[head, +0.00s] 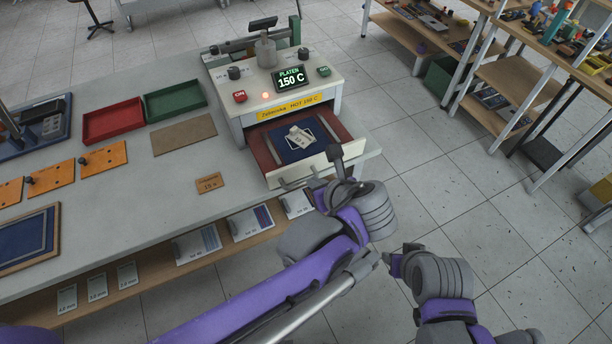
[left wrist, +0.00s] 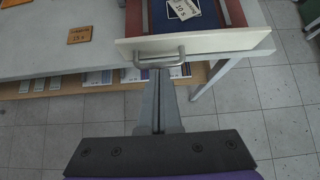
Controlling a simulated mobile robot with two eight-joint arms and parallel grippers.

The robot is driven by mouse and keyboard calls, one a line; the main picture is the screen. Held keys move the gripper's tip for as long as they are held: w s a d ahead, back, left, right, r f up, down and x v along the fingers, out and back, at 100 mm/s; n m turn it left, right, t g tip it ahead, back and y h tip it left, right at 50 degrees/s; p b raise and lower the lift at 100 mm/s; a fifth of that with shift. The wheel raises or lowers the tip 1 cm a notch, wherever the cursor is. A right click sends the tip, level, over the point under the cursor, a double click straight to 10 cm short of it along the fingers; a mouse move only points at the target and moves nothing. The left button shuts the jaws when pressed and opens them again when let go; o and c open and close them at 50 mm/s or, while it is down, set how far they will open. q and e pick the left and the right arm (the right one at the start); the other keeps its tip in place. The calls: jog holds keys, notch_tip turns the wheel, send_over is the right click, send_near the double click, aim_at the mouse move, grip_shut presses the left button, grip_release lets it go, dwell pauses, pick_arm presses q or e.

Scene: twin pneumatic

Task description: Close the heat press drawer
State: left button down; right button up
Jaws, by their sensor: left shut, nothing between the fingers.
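The heat press (head: 285,95) stands on the bench's right end, its display reading "PLATEN 150 C". Its drawer (head: 310,167) is pulled out toward me. A dark blue pad (head: 288,152) with a pale labelled piece (head: 301,136) lies inside. In the left wrist view, the drawer's metal bar handle (left wrist: 159,58) is on the pale front panel (left wrist: 225,40). My left gripper (head: 334,158) is shut and empty, beside the drawer front; in the left wrist view its fingertips (left wrist: 159,75) are at the handle, contact unclear. My right gripper (head: 390,260) is lower right, away from the drawer, its fingers unclear.
Red tray (head: 113,120), green tray (head: 174,102), orange boards (head: 103,158) and a small "15 s" tag (head: 209,183) lie on the bench left of the press. A lower shelf (head: 150,277) holds labelled sheets. Open tiled floor lies right; cluttered shelving (head: 510,75) stands beyond.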

pick_arm(q)
jog(key=x, duration=0.9)
jog(key=shift+w+a+f, duration=0.1)
jog(key=shift+a+f, duration=0.1)
pick_arm(e)
jog(key=shift+s+f, duration=0.1)
pick_arm(q)
jog(key=w+a, duration=0.2)
jog(key=w, duration=0.2)
jog(key=w+a+b, duration=0.1)
jog(key=w+a, duration=0.2)
jog(key=w, duration=0.2)
jog(key=w+a, duration=0.3)
jog(key=w, duration=0.2)
jog(key=shift+w+a+b, duration=0.1)
jog(key=shift+a+b, duration=0.05)
jog(key=shift+b, duration=0.25)
jog(key=shift+w+a, duration=0.1)
jog(key=shift+w, duration=0.15)
jog(key=shift+r, duration=0.15)
pick_arm(e)
jog(key=shift+s+f, duration=0.25)
jog(key=shift+f, duration=0.3)
jog(key=shift+s+f, duration=0.25)
jog(key=shift+f, duration=0.3)
pick_arm(q)
jog(key=shift+w+a, duration=0.1)
jog(key=shift+r, duration=0.15)
